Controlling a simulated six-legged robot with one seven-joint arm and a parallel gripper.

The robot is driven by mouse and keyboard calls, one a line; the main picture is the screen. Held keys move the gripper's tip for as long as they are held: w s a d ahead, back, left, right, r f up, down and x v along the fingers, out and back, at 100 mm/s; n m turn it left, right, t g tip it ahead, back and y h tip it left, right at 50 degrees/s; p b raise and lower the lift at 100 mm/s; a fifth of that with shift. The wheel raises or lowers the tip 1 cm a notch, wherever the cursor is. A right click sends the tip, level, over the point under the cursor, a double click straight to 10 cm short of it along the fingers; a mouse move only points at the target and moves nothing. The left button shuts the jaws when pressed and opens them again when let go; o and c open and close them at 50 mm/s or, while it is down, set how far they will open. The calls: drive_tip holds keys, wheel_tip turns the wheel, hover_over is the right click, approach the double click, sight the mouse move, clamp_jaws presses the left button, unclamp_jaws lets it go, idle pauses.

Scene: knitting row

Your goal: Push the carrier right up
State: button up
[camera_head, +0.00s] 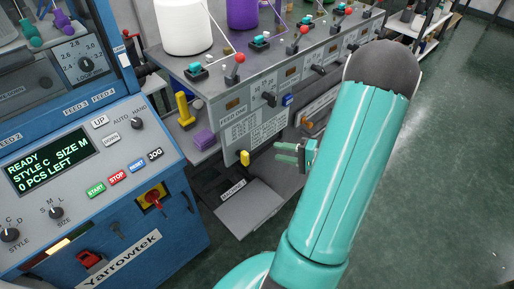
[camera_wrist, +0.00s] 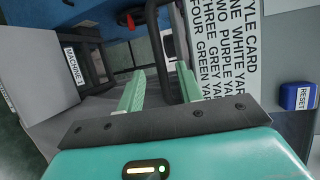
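My gripper (camera_head: 288,153) is in front of the grey knitting machine, its pale green fingers pointing left. In the wrist view its two fingers (camera_wrist: 158,88) stand apart with nothing between them. A yellow knob (camera_head: 245,158) is at the lower edge of the machine's front, left of the fingertips and apart from them. A taller yellow handle (camera_head: 184,110) stands at the machine's left end, above a purple block (camera_head: 204,139). I cannot tell which part is the carrier; no part is labelled so.
A style card (camera_head: 254,127) is on the machine front; its text (camera_wrist: 224,45) is close beside the fingers. A blue RESET button (camera_wrist: 300,97) is at the right. A grey MACHINE 1 box (camera_head: 247,209) lies below. The blue control cabinet (camera_head: 130,250) is left; green floor (camera_head: 440,190) right is clear.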

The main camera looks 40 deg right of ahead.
drive_tip(key=x, duration=0.8)
drive_tip(key=shift+a, duration=0.1)
clamp_jaws()
